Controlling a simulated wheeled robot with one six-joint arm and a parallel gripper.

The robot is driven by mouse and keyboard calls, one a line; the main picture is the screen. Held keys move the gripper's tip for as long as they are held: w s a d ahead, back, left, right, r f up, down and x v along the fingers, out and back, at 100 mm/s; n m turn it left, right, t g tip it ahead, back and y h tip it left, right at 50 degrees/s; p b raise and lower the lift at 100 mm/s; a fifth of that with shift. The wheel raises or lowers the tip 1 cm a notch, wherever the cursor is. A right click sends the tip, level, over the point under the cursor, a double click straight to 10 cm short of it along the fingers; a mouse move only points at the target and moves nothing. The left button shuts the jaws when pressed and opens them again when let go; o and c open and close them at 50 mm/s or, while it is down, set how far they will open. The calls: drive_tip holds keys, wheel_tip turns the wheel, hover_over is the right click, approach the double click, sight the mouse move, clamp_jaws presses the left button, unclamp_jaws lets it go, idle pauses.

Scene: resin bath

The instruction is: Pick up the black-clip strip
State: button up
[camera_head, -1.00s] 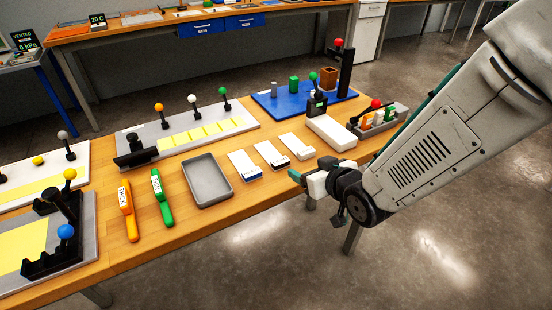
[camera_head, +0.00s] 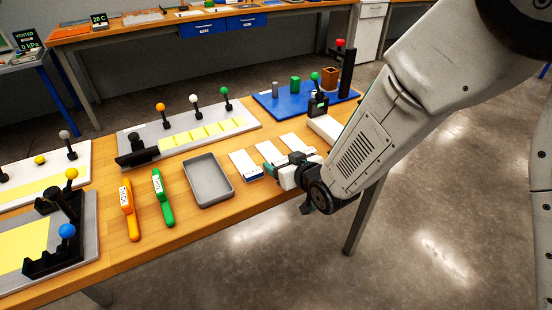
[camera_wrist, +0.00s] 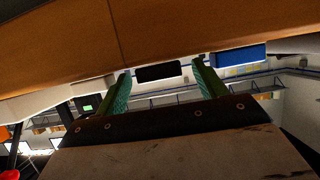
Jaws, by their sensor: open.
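The black-clip strip (camera_head: 267,150) is the middle one of three white strips on the wooden table. Its clip end is hidden behind my gripper in the head view. In the wrist view the black clip (camera_wrist: 157,73) shows at the table's edge, between the two finger lines. My gripper (camera_head: 274,167) is open at the front edge of the table, its green-padded fingers level with the strip's near end. In the wrist view the open fingers (camera_wrist: 162,70) stand on either side of the black clip, with a gap to each side. I cannot tell whether the fingertips reach past it.
The blue-clip strip (camera_head: 242,161) lies close on the left, and its blue clip (camera_wrist: 238,55) shows in the wrist view. Another white strip (camera_head: 292,141) lies on the right. A grey tray (camera_head: 190,184) is further left, and a white box (camera_head: 324,130) further right.

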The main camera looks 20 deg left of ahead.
drive_tip(key=c, duration=1.1)
drive_tip(key=shift+o, duration=0.2)
